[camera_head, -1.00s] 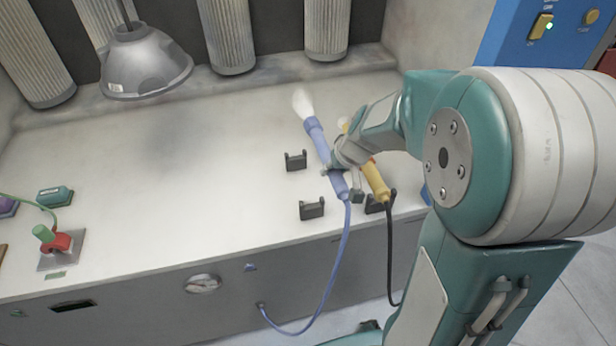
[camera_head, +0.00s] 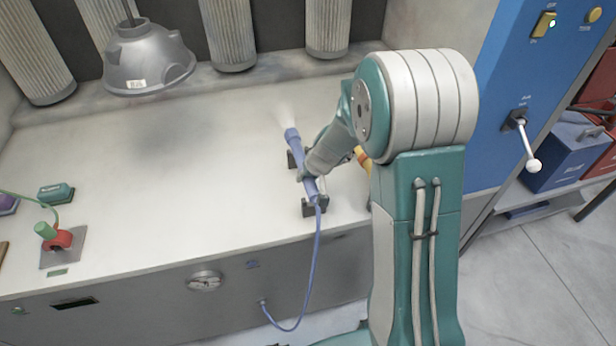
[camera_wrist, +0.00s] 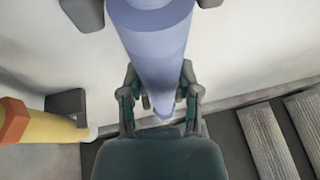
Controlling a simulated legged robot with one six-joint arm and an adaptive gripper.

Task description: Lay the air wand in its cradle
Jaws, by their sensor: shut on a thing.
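My gripper (camera_head: 306,176) is shut on the blue air wand (camera_head: 293,138), around the middle of its body. The wand also fills the upper middle of the wrist view (camera_wrist: 155,45), between my fingers (camera_wrist: 160,100). It lies lengthwise over the cradle's two dark brackets, the far bracket (camera_head: 291,160) and the near bracket (camera_head: 308,209). I cannot tell whether it touches them or hangs just above. Its tip points to the back wall, with a pale haze in front. Its blue hose (camera_head: 317,250) hangs from the near end. My arm hides part of the wand.
A yellow wand (camera_wrist: 45,130) lies beside it, mostly hidden by my arm in the head view. A grey hood (camera_head: 148,65) hangs at the back left. A red-and-green valve (camera_head: 58,240) stands front left. The bench's (camera_head: 150,190) middle is clear.

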